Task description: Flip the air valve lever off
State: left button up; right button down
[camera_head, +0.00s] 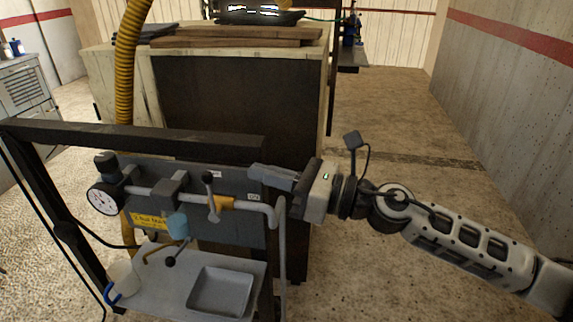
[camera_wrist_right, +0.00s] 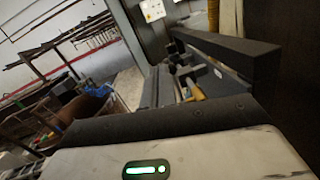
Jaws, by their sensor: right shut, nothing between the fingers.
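The air valve lever (camera_head: 208,184) is a thin dark arm with a round knob at its top. It stands nearly upright on a yellow valve body (camera_head: 222,203) set in a grey pipe. My right gripper (camera_head: 256,172) comes in from the right in the head view, shut and empty. Its fingers point left, to the right of the lever and apart from it in the picture. In the right wrist view the yellow valve (camera_wrist_right: 196,92) shows small beyond the gripper. My left gripper is not in view.
A round gauge (camera_head: 104,199) and a blue filter bowl (camera_head: 178,226) sit left of the valve. A dark top rail (camera_head: 150,138) crosses above the panel. A shelf below holds a grey tray (camera_head: 220,291) and a white mug (camera_head: 124,280). Open floor lies to the right.

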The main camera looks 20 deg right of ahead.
jog(key=shift+s+d+r, duration=0.5)
jog(key=shift+d+r, duration=0.05)
jog(key=shift+r, duration=0.25)
jog(key=shift+s+d+r, duration=0.5)
jog(key=shift+d+r, duration=0.05)
jog(key=shift+r, duration=0.2)
jog(key=shift+f, duration=0.1)
notch_tip(320, 180, down, 19)
jog(key=s+d+m+t+h, duration=0.15)
jog(key=m+h, duration=0.35)
jog(key=m, duration=0.9)
jog(key=s+m+t+h, duration=0.1)
jog(key=m+t+h, duration=0.25)
jog(key=m, duration=1.05)
jog(key=s+f+m+g+h, duration=0.4)
jog(key=s+f+m+g, duration=0.2)
jog(key=s+f+m, duration=0.6)
notch_tip(320, 180, down, 3)
jog(key=shift+s+a+f+m, duration=0.2)
jog(key=shift+s+a+m, duration=0.05)
jog(key=shift+m, duration=0.85)
